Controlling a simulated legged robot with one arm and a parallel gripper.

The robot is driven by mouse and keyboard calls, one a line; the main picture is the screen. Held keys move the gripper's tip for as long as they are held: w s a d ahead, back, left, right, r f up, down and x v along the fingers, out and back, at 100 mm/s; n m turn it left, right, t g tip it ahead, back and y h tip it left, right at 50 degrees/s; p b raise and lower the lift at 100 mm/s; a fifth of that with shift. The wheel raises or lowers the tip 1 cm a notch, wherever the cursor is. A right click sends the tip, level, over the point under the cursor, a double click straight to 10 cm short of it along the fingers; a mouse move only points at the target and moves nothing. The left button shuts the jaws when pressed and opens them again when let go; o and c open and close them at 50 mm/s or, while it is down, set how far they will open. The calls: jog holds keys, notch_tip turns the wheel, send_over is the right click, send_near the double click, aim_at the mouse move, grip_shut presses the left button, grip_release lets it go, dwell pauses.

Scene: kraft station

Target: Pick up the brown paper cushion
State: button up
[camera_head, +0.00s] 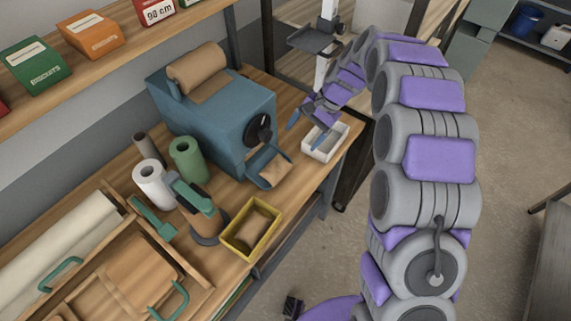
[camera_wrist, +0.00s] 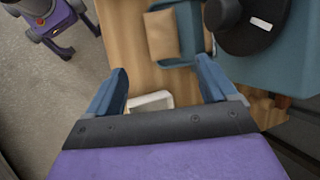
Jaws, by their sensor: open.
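A brown paper cushion (camera_head: 275,170) lies in the blue output tray (camera_head: 262,181) at the front of the blue machine. In the wrist view the cushion (camera_wrist: 162,34) shows as a tan rectangle in the blue tray, beyond and roughly between my fingertips. My gripper (camera_head: 305,128) is open, with its two blue fingers apart and nothing between them. It is above the table's right end, near the white box and to the right of the machine. The wrist view shows the open fingers (camera_wrist: 163,68) apart from the cushion.
The blue machine (camera_head: 222,110) with a dark knob and paper roll stands close by. A white open box (camera_head: 325,155) is below my gripper. A yellow-rimmed tray (camera_head: 235,247) with brown contents, rolls and a tape dispenser stand left.

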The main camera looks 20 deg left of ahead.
jog(key=b, duration=0.2)
send_near(278, 167)
jog(key=x, duration=0.5)
jog(key=shift+s+f, duration=0.1)
jog(key=shift+s, duration=0.15)
jog(key=shift+w+b+x, duration=0.2)
jog(key=shift+b+x, duration=0.4)
jog(key=shift+x, duration=2.15)
jog(key=shift+c, duration=0.2)
jog(key=c, duration=0.7)
jog(key=shift+o, duration=0.2)
